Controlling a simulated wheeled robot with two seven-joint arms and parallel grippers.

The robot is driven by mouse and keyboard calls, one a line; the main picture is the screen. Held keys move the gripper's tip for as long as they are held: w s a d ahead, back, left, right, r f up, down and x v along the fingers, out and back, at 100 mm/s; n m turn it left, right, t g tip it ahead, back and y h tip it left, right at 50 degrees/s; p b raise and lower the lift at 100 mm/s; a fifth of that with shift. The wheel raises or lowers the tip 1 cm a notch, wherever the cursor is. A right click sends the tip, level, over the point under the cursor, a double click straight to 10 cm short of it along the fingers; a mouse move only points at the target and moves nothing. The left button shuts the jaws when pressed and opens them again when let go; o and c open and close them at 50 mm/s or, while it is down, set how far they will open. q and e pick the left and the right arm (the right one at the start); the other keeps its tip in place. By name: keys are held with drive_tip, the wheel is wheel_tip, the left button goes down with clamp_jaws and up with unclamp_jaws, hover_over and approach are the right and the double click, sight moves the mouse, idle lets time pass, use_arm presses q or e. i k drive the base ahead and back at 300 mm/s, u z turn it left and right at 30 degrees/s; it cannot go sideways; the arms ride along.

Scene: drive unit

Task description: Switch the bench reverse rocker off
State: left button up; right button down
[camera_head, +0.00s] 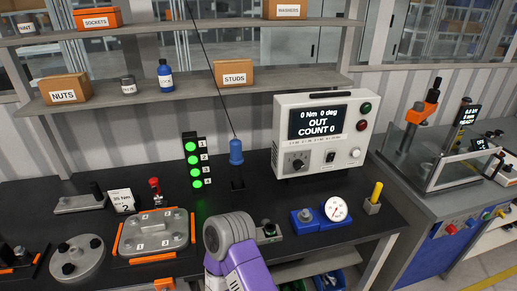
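The white controller box (349,112) stands at the back of the bench, right of centre. Its screen (318,121) reads "0 Nm 0 deg OUT COUNT 0". A small black rocker switch (330,156) is low on the front, between a black knob (298,164) and a white button (355,153). Its label and tilt are too small to read, so I cannot tell its position. A purple and grey link of my arm rises from the bottom centre, in front of the bench and below the box. No gripper fingers show.
A blue-topped tool (236,152) hangs on a cable left of the box. A lit green stack (195,163), a grey plate (153,233), a blue device with a dial (335,208) and a yellow-handled tool (375,193) stand on the black bench (300,238). Shelves hold labelled boxes.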

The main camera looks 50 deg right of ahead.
sight(331, 156)
drive_tip(key=u, duration=1.05)
drive_tip(key=k, duration=1.75)
drive_tip(key=z, duration=1.6)
drive_tip(key=i, duration=0.2)
drive_tip(key=z, duration=0.2)
